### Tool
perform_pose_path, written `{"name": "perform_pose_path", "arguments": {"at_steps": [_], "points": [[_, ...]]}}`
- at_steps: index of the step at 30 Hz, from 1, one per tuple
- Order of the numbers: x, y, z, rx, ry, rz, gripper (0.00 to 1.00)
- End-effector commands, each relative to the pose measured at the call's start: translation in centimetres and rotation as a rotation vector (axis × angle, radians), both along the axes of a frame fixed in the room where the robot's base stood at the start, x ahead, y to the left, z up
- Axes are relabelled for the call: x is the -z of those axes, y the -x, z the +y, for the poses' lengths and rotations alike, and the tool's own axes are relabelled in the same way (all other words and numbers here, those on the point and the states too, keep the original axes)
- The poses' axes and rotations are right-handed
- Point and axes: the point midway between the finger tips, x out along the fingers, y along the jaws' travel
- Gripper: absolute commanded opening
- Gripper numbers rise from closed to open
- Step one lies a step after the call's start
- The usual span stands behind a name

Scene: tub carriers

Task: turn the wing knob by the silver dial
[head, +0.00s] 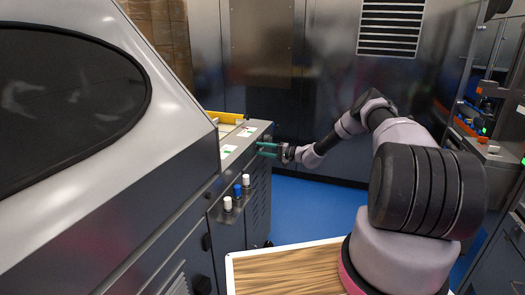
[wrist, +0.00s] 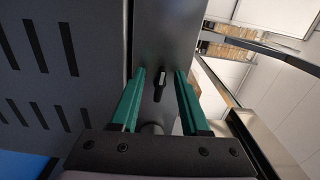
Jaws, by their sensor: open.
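In the wrist view a small black wing knob (wrist: 159,82) with a pale mark sits on a grey metal panel. It shows between the green fingers of my gripper (wrist: 160,72), which are open with a gap on each side of it. A rounded silver-grey part (wrist: 152,128), perhaps the silver dial, shows near my palm and is partly hidden by it. In the head view my gripper (head: 267,150) is at the side of the grey machine cabinet, near its top edge. I cannot make out the knob in that view.
White-capped bottles (head: 228,203) and a blue-capped one (head: 237,190) stand on a small ledge of the cabinet (head: 258,195), in front of my gripper. A wood-topped surface (head: 285,272) is at the bottom. Blue floor (head: 305,210) lies clear beyond it.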

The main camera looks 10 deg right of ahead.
Motion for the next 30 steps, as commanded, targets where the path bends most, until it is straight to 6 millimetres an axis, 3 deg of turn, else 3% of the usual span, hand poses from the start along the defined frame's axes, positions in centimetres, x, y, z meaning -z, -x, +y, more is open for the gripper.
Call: {"name": "perform_pose_path", "arguments": {"at_steps": [16, 21, 30], "points": [[0.0, 4.5, -8.0, 0.004, 0.001, 0.000, 0.46], [0.0, 5.2, -9.2, 0.003, 0.001, 0.000, 0.46], [0.0, 5.3, -9.4, 0.002, 0.000, 0.000, 0.46]]}}
